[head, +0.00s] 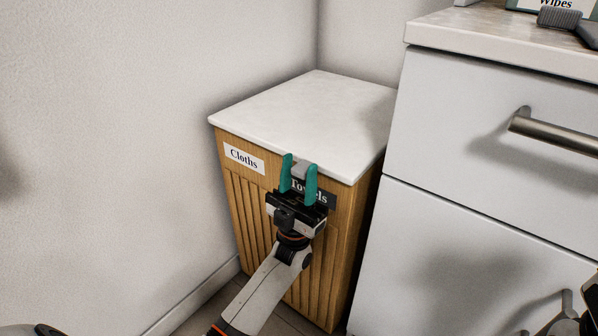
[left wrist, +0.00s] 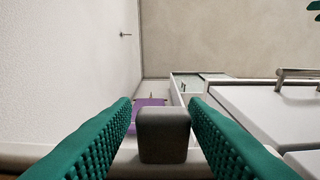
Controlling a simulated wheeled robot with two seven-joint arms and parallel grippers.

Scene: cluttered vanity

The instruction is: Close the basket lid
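The basket (head: 240,200) is a ribbed wooden box with "Cloths" and "Towels" labels, in the corner in the head view. Its white lid (head: 300,110) lies flat on top and looks closed, with no visible gap. A small grey handle (head: 300,170) sticks out at the lid's front edge; it also shows as a grey block in the left wrist view (left wrist: 163,135). My left gripper (head: 299,182) is at the front edge, its green fingers apart on both sides of the handle, with slight gaps. My right gripper's green fingertips (left wrist: 315,12) show apart at the left wrist view's top right corner.
A white drawer cabinet (head: 480,130) with metal bar handles stands close to the basket's right side. A wall is at the left and behind. A wipes box (head: 545,5) and a dark grey object (head: 562,18) are on the cabinet top. The lid top is clear.

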